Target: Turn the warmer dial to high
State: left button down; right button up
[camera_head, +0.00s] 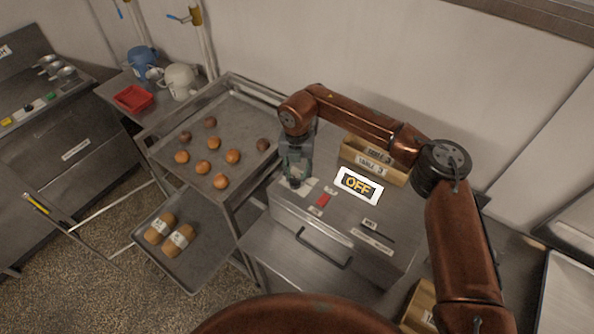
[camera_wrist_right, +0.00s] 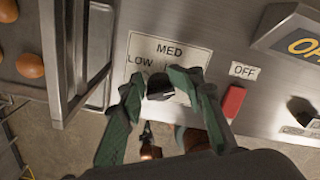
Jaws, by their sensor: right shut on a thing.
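The warmer (camera_head: 322,216) is a steel box with a drawer handle in the head view. Its black dial (camera_wrist_right: 160,87) sits on a white label plate (camera_wrist_right: 168,50) marked LOW and MED; the right part of the plate is hidden behind a finger. My right gripper (camera_head: 293,180) is over the warmer's left front corner, its green fingers (camera_wrist_right: 161,90) on either side of the dial and shut on it. The dial's pointer direction cannot be made out. A display on the warmer (camera_head: 359,186) reads OFF. My left gripper is not in view.
A red switch (camera_wrist_right: 233,101) with an OFF label is right of the dial. Wooden boxes (camera_head: 372,171) stand behind the display. A rack with a tray of buns (camera_head: 233,113) stands close on the left, with wrapped loaves (camera_head: 180,238) on the tray below.

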jog(key=shift+s+a+f, duration=0.3)
jog(key=shift+s+f, duration=0.3)
jog(key=shift+s, duration=0.2)
jog(key=shift+c, duration=0.2)
jog(key=o, duration=0.8)
jog(key=shift+o, duration=1.1)
jog(key=shift+w+a+g, duration=0.1)
jog(key=shift+g, duration=0.2)
jog(key=shift+w+d, duration=0.45)
jog(key=shift+w, duration=0.05)
jog(key=shift+s+r, duration=0.25)
jog(key=shift+s, duration=0.05)
jog(key=shift+s+a, duration=0.15)
jog(key=shift+a, duration=0.1)
jog(key=shift+w+d+f, duration=0.1)
jog(key=shift+w, duration=0.25)
